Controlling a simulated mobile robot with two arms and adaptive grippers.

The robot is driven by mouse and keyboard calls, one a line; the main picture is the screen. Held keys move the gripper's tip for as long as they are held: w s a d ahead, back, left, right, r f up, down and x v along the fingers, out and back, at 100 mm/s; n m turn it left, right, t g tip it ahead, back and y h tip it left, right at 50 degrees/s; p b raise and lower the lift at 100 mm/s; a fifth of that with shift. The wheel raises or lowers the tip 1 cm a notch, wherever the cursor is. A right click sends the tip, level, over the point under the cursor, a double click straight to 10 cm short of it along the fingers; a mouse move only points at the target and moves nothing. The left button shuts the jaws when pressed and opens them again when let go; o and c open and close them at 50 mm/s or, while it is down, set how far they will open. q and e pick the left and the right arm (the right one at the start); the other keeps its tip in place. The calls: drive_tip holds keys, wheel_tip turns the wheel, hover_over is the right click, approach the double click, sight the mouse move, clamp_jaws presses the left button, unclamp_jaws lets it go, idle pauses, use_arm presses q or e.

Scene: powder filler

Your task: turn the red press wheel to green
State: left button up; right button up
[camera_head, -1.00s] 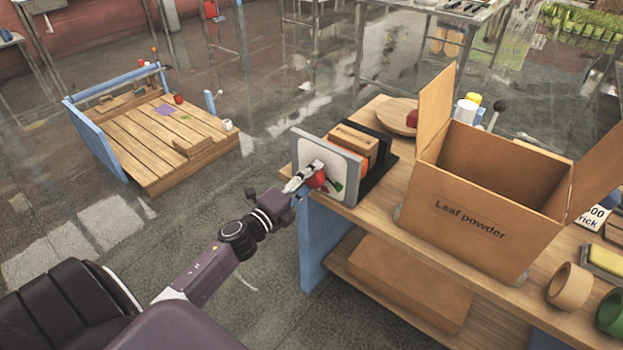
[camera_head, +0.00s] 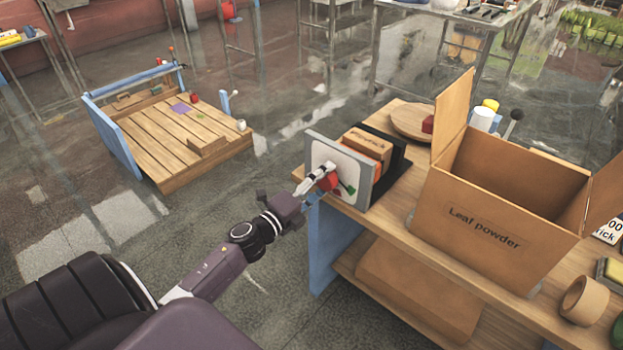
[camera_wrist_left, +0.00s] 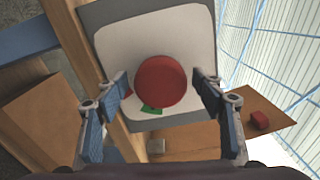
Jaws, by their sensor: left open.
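The red press wheel (camera_wrist_left: 161,82) sits on a white panel with a grey frame (camera_wrist_left: 200,27). In the head view the wheel (camera_head: 328,182) is partly hidden by my left gripper (camera_head: 318,178). A green mark (camera_wrist_left: 151,109) shows just below the wheel in the wrist view, with a bit of red mark at its left edge. My left gripper also shows in the wrist view (camera_wrist_left: 161,88). It is open, with one finger on each side of the wheel and visible gaps between. Whether the fingertips reach the wheel's depth is unclear. My right gripper is not in view.
The panel stands at the left end of a wooden workbench (camera_head: 400,226). An open cardboard box (camera_head: 490,225) marked "Leaf powder" stands to its right. A low wooden platform (camera_head: 165,135) is on the floor at the left. The floor between them is clear.

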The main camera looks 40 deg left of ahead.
use_arm(q)
drive_tip(key=s, duration=1.1)
drive_tip(key=shift+s+a, duration=0.2)
drive_tip(key=shift+a, duration=0.25)
drive_tip(key=s+d+f+n+g+y, duration=0.1)
drive_tip(key=s+f+n+g, duration=0.2)
drive_tip(key=f, duration=0.8)
drive_tip(key=s+f+n+g+y, duration=0.1)
drive_tip(key=s+f+n+g, duration=0.2)
drive_tip(key=f, duration=0.7)
drive_tip(key=s+d+f+n+g+y, duration=0.1)
drive_tip(key=s+f+n, duration=0.3)
drive_tip(key=f, duration=0.7)
drive_tip(key=s+d+f+n+g, duration=0.2)
drive_tip(key=s+d+f+g, duration=0.1)
drive_tip(key=s+f, duration=0.4)
drive_tip(key=s+d+f+n+g+h, duration=0.1)
drive_tip(key=s+d+f+n+g, duration=0.2)
drive_tip(key=s, duration=1)
drive_tip(key=s+d+f+n+g, duration=0.3)
drive_tip(key=s+d+f, duration=0.4)
drive_tip(key=s+f, duration=0.3)
wheel_tip(320, 180, down, 2)
drive_tip(key=shift+f+g+h, duration=0.2)
drive_tip(key=shift+g+h, duration=0.2)
drive_tip(key=shift+g, duration=0.1)
drive_tip(key=shift+d, duration=0.1)
